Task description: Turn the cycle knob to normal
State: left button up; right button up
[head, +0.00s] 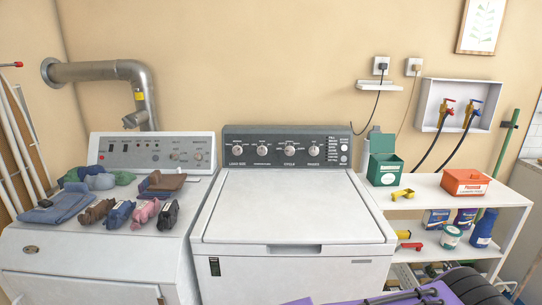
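The cycle knob (290,150) is a small round knob with a light face on the dark control panel (220,132) of the white top-loading washer (300,205). It is the third of the knobs in the row, above a label that reads CYCLE. The printed settings around it are too small to read, so I cannot tell where it points. The washer's lid is shut.
A dryer (95,255) with folded cloths and rolled socks (145,211) on top stands to the left. A white shelf (425,190) with a green box (384,170) and an orange box (465,182) stands to the right. The washer lid top is clear.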

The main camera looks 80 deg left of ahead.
aim_at(289, 151)
jog(key=k, duration=0.15)
jog(key=u, duration=1.25)
